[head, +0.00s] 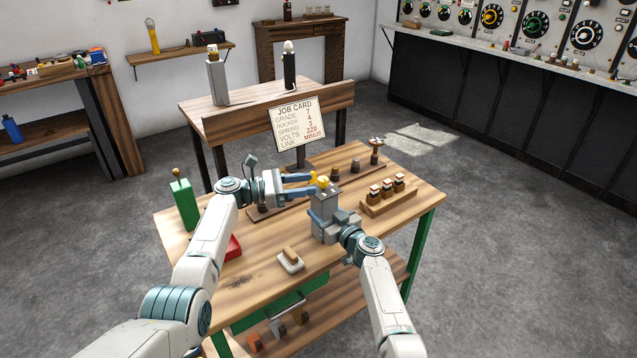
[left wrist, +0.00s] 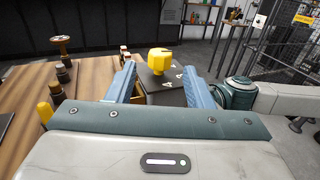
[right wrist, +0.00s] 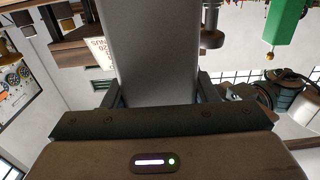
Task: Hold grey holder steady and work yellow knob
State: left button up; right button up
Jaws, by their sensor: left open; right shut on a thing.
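The grey holder (head: 326,204) stands upright near the middle of the workbench, with the yellow knob (head: 323,182) on its top. My right gripper (head: 328,222) is shut on the holder's body; in the right wrist view the grey holder (right wrist: 155,50) fills the space between the fingers. My left gripper (head: 312,184) is open at the height of the knob. In the left wrist view the yellow knob (left wrist: 160,60) sits between and just beyond the two open fingers, apart from both. Marks show on the holder's dark top, too small to read.
A wooden block with several capped pieces (head: 388,195) stands right of the holder. A job card (head: 297,123) stands behind. A green post (head: 184,204), a red tray (head: 232,248) and a white dish with a tan block (head: 290,262) are on the bench. The front right bench top is clear.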

pick_arm(q)
jog(key=v, duration=0.7)
jog(key=shift+w+d, duration=0.1)
